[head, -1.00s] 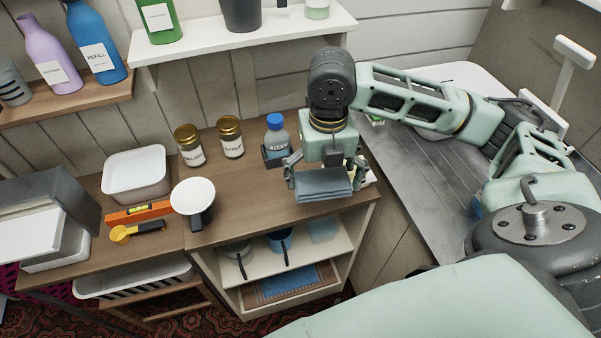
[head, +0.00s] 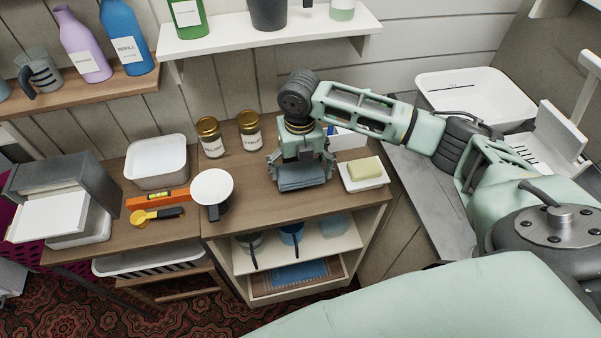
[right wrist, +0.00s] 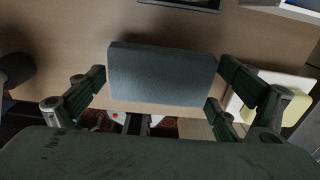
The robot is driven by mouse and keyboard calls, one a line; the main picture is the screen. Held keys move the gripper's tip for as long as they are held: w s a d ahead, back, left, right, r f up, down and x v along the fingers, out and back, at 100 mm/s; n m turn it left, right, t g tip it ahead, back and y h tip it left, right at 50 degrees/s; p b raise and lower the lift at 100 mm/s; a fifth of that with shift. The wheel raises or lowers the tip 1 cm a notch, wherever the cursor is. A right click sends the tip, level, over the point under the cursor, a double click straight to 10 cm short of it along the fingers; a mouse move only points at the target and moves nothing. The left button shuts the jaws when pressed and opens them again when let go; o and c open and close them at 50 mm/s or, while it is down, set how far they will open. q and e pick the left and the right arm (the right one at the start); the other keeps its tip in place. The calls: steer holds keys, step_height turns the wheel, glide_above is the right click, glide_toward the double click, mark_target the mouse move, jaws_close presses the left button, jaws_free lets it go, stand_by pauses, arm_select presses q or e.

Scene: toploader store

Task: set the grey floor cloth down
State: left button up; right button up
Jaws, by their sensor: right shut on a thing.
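The grey floor cloth (head: 303,184) is a folded blue-grey pad. My right gripper (head: 302,172) is shut on it, above the front part of the brown wooden counter (head: 250,202). In the right wrist view the cloth (right wrist: 162,75) lies flat between the two fingers, with the counter top behind it. I cannot tell whether the cloth touches the counter. My left gripper is not in view.
A soap bar (head: 365,169) on a white dish (head: 377,183) is just right of the cloth. Two gold-lidded jars (head: 210,140) stand behind. The counter's front edge is close; a shelf (head: 300,255) is below.

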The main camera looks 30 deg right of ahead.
mark_target(300, 170)
step_height(300, 170, down, 2)
steer(key=shift+f, duration=0.4)
steer(key=shift+f, duration=0.15)
steer(key=o, duration=0.8)
steer(key=shift+o, duration=0.2)
step_height(300, 170, up, 12)
steer(key=shift+r+b, duration=0.2)
steer(key=shift+b, duration=0.85)
